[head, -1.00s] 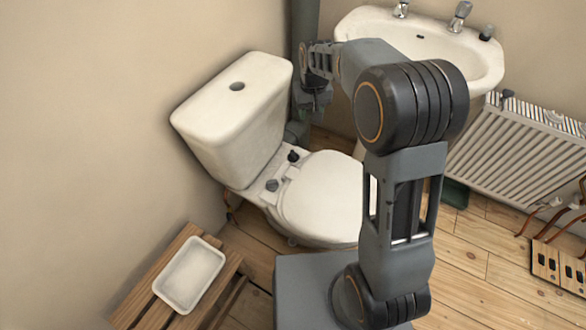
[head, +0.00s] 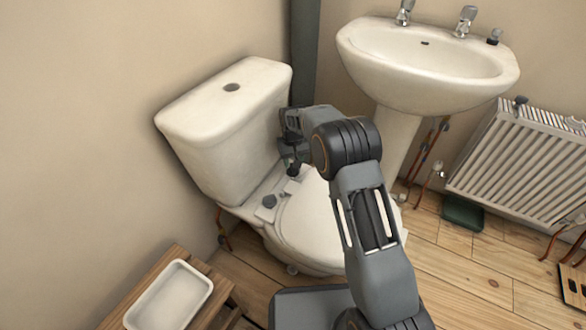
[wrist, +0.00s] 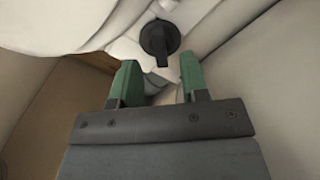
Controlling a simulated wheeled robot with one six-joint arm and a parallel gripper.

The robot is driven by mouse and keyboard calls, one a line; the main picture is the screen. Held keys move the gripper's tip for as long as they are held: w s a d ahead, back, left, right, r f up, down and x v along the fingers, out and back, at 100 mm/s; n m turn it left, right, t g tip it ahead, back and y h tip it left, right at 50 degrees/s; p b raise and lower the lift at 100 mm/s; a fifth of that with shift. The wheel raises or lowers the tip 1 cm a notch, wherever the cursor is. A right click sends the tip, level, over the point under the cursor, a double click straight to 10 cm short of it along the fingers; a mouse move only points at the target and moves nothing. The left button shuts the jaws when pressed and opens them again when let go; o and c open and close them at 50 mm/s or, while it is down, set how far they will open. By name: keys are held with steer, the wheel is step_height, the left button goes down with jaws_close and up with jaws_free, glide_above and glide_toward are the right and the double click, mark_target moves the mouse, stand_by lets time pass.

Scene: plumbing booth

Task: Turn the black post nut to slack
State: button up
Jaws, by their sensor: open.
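The black post nut (head: 293,169) sits on the hinge strip of the white toilet (head: 184,133), between cistern and seat. In the wrist view the black nut (wrist: 159,40) shows a raised wing and lies ahead of my fingertips, centred between them with a gap. My gripper (wrist: 159,64) has its green fingers apart and empty. In the head view my gripper (head: 288,157) is low beside the cistern, close to the nut, and partly hidden by my wrist. A second, greyer post nut (head: 269,202) stands nearer on the same strip.
The cistern wall rises left of my gripper and the seat (head: 310,225) lies to its right. A basin (head: 425,65) and radiator (head: 520,155) stand at the back right. A wooden bench with a white tray (head: 172,295) is at front left.

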steer(key=shift+f+b, duration=0.4)
steer(key=shift+f, duration=1.1)
jaws_close()
